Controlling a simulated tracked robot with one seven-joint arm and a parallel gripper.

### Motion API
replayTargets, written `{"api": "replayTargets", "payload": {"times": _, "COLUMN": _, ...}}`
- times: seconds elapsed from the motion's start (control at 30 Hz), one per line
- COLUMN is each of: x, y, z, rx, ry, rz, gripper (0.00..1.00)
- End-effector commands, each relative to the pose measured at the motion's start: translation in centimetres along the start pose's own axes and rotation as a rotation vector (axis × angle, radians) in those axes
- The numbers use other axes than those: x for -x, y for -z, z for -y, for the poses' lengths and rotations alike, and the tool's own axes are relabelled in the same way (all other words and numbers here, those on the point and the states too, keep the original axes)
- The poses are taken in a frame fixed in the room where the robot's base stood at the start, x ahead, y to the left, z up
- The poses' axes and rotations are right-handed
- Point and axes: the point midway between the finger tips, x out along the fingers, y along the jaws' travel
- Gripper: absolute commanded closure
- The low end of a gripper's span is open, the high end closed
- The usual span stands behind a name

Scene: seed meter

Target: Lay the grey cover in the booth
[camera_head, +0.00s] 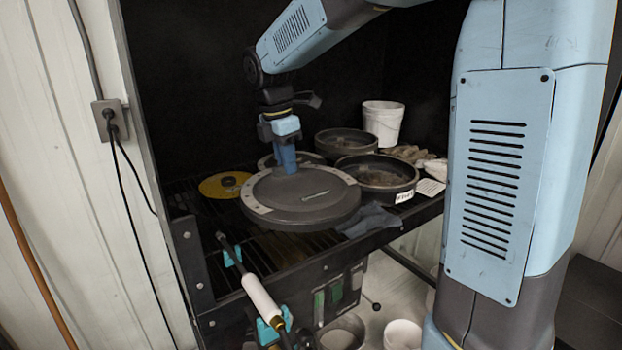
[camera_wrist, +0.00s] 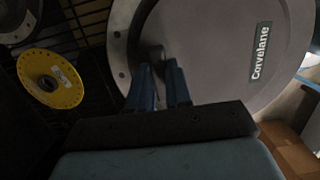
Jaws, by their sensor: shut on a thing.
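The grey cover (camera_head: 307,200) is a wide round disc with a lighter rim band on its left side. In the wrist view the cover (camera_wrist: 215,45) fills the upper right and bears the word "Corvelane". My gripper (camera_head: 286,168) points down onto the cover's upper face and is shut on a small raised part near its left side. The wrist view shows the blue fingers (camera_wrist: 158,85) on either side of that part. The booth (camera_head: 250,75) is a dark enclosure with a slatted grate floor (camera_head: 215,230). The cover is over the grate near the front edge; I cannot tell whether it touches.
A yellow disc (camera_head: 225,185) lies on the grate left of the cover. Black round pans (camera_head: 376,175), a white bucket (camera_head: 383,122) and a grey cloth (camera_head: 370,220) are to the right. A white-handled tool (camera_head: 262,298) is mounted at the front.

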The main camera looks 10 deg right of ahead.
Motion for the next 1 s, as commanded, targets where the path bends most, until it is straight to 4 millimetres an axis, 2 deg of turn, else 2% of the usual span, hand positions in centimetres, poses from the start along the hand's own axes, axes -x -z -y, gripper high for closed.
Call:
{"api": "replayTargets", "payload": {"times": 0.43, "x": -4.0, "y": -1.7, "z": -7.6, "rx": 0.019, "ry": -0.001, "rz": 0.000, "gripper": 1.00}}
{"api": "replayTargets", "payload": {"times": 0.6, "x": -6.8, "y": -2.1, "z": -9.5, "rx": 0.021, "ry": -0.001, "rz": 0.000, "gripper": 1.00}}
{"api": "replayTargets", "payload": {"times": 0.73, "x": -8.2, "y": -2.3, "z": -10.5, "rx": 0.021, "ry": -0.002, "rz": 0.000, "gripper": 1.00}}
{"api": "replayTargets", "payload": {"times": 1.0, "x": -9.4, "y": -2.6, "z": -11.4, "rx": 0.021, "ry": -0.002, "rz": 0.000, "gripper": 1.00}}
